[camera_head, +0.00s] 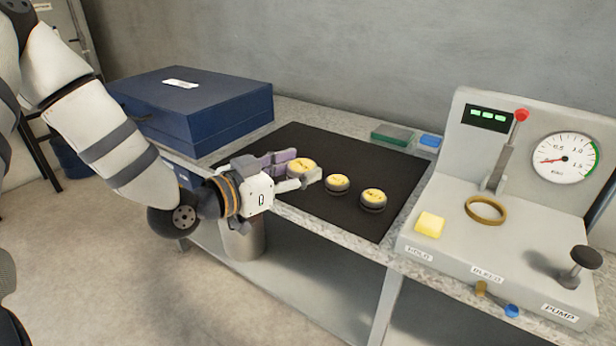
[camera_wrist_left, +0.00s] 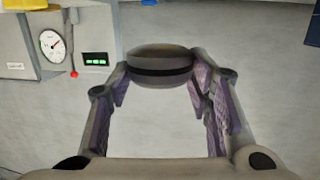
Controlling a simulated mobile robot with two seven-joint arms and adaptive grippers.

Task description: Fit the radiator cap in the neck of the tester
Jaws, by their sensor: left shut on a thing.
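Several round caps with yellow tops are in the head view. My left gripper (camera_head: 305,170) is shut on one radiator cap (camera_head: 301,167) over the left part of the black mat. In the left wrist view that cap (camera_wrist_left: 160,64) sits between the two fingertips, seen edge-on. Two more caps, a middle one (camera_head: 337,184) and a right one (camera_head: 373,200), rest on the mat (camera_head: 290,141). The tester (camera_head: 440,245) stands at the right with a brass ring neck (camera_head: 486,210) on its top, open and empty. My right gripper is not in view.
A dark blue case (camera_head: 190,105) stands at the back left of the bench. A green box (camera_head: 392,134) and a blue one (camera_head: 430,140) lie behind the mat. The tester carries a red-knobbed lever (camera_head: 508,145), a gauge (camera_head: 565,159), a yellow block (camera_head: 429,224) and a pump knob (camera_head: 584,258).

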